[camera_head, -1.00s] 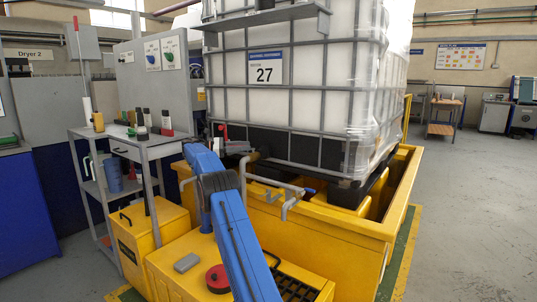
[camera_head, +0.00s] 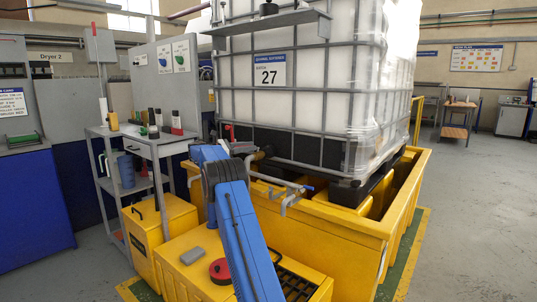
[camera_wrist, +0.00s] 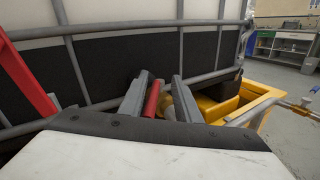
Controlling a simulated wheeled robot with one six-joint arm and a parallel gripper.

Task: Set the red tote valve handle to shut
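The tote (camera_head: 269,52) is a white caged tank marked 27, standing in a yellow bund. In the wrist view, a red handle (camera_wrist: 152,99) lies between the two grey fingers of my gripper (camera_wrist: 158,98), close to the left finger. A brass-coloured part (camera_wrist: 184,103) is just beyond it, partly behind the right finger. The fingers are apart, and I cannot tell whether either touches the handle. A larger red bar (camera_wrist: 24,78) slants in at the left of the wrist view. A small upright red piece (camera_head: 229,131) shows beside my wrist in the head view, where my arm hides much of the valve.
Grey pipes (camera_head: 288,193) with a blue-handled tap stand right of my arm, in front of the yellow bund (camera_head: 345,232). A trolley (camera_head: 150,139) with bottles stands left, with a yellow box (camera_head: 160,235) in front of it. Open floor (camera_head: 480,220) lies to the right.

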